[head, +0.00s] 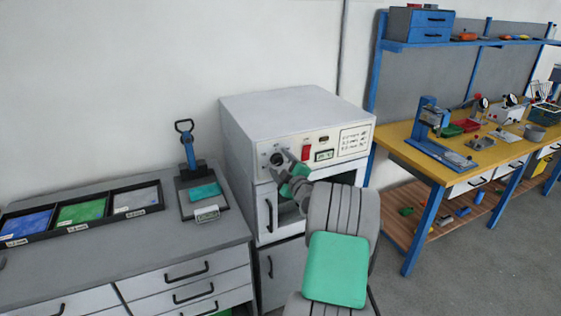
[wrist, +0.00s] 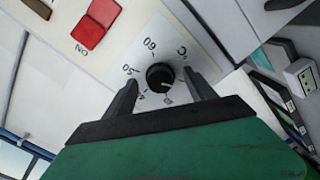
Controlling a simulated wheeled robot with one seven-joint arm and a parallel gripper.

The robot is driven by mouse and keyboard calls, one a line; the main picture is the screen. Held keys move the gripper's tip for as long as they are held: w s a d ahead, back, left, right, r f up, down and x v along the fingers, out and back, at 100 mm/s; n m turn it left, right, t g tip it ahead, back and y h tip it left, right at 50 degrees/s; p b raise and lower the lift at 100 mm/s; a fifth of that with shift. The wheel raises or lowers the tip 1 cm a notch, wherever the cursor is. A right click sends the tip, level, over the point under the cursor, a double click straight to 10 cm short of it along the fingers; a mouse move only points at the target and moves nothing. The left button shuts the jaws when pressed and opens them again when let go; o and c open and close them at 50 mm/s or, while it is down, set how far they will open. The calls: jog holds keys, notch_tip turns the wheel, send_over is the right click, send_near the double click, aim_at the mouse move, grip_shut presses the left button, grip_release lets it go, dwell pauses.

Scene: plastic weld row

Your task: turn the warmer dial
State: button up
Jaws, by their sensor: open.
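The warmer (head: 270,112) is a light grey cabinet standing on the floor between the grey counter and the yellow bench. Its black dial (wrist: 160,76) sits on a white scale plate with numbers around it, and it also shows in the head view (head: 276,159). My gripper (wrist: 159,88) is open, with one dark finger on each side of the dial. Gaps show between the fingers and the dial, and I cannot tell how far the tips are from the panel. In the head view my arm reaches up to the panel and covers part of the warmer's front.
A red switch (wrist: 95,24) marked ON is beside the dial. A blue-handled press (head: 190,160) and a divided tray (head: 82,224) stand on the grey counter (head: 130,262). A yellow bench (head: 405,140) with tools is at the right. Grey floor (head: 475,270) is clear there.

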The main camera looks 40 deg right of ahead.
jog(key=shift+w, duration=0.1)
jog(key=c, duration=1.4)
